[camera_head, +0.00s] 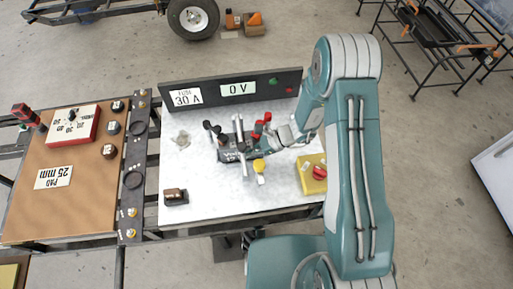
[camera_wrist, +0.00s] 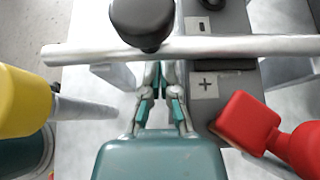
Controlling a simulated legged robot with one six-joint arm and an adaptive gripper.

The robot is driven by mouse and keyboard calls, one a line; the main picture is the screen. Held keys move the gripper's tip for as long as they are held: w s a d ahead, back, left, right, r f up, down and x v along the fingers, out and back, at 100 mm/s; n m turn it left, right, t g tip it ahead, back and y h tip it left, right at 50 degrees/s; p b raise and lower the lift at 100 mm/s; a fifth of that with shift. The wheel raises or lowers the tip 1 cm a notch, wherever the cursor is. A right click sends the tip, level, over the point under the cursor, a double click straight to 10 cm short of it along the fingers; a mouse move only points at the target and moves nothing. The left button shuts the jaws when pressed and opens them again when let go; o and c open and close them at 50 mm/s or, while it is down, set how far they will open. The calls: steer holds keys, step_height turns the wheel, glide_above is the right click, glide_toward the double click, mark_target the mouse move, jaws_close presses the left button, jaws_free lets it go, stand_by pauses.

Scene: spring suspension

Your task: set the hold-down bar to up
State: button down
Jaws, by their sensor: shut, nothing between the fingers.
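The hold-down bar is a silver rod (camera_wrist: 220,47) that crosses the wrist view from side to side, over a grey battery (camera_wrist: 237,80) marked plus and minus. In the head view the bar (camera_head: 240,135) lies over the battery (camera_head: 228,155). A black knob (camera_wrist: 142,22) covers part of the bar in the wrist view. My gripper (camera_wrist: 158,68) is shut and empty, its fingertips close to the bar below the knob. Whether they touch it I cannot tell. In the head view my gripper and arm hide part of the battery's right side.
A red clamp handle (camera_wrist: 247,122) is close on the right and a yellow knob (camera_wrist: 22,100) on the left. A yellow box with a red button (camera_head: 319,172) and a small brown block (camera_head: 176,197) stand on the white bench top (camera_head: 220,195). A 0 V panel (camera_head: 237,89) stands behind.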

stand_by(0.4)
steer(key=shift+r+g, duration=0.3)
steer(key=shift+r, duration=0.15)
